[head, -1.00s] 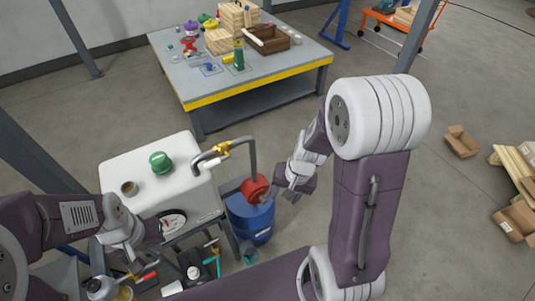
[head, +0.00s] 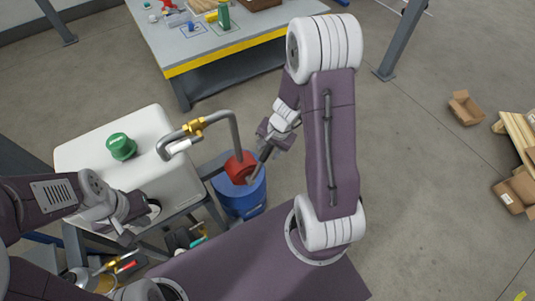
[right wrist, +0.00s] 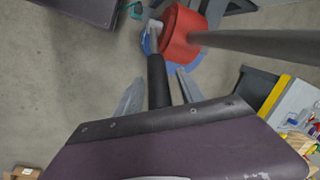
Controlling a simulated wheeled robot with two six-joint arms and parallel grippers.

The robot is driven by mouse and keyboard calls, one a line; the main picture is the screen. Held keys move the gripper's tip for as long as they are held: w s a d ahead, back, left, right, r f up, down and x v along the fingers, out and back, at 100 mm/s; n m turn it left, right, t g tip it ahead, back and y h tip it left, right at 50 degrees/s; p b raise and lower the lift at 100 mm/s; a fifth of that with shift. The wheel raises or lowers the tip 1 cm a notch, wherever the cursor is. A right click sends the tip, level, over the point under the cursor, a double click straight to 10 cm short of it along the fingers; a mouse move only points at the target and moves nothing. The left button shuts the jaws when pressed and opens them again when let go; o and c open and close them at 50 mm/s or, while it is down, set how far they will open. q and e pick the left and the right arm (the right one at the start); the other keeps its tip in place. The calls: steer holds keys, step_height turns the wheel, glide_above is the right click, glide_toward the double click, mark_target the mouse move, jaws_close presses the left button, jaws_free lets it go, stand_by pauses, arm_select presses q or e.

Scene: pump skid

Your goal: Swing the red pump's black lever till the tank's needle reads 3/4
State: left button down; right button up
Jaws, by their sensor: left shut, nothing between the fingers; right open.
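The red pump (head: 240,168) sits on top of a blue drum (head: 243,202) beside the white tank (head: 85,158). In the right wrist view, the pump (right wrist: 181,36) is at the top, and its black lever (right wrist: 158,82) points back between my right gripper's fingers. My right gripper (right wrist: 158,88) is open, with one finger on each side of the lever's grip. In the head view, my right gripper (head: 262,150) is just right of the pump. My left gripper (head: 134,210) is shut and empty by the tank's gauge (head: 154,209). It hides most of the gauge; the needle cannot be read.
A grey pipe with a brass valve (head: 194,127) arches from the tank to the pump. A green cap (head: 121,146) tops the tank. A workbench (head: 225,52) stands behind. Cardboard boxes (head: 465,107) lie at right. The floor between is clear.

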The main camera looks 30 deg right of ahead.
steer(key=shift+a+f, duration=0.15)
steer(key=shift+f, duration=0.3)
jaws_close()
stand_by(1.1)
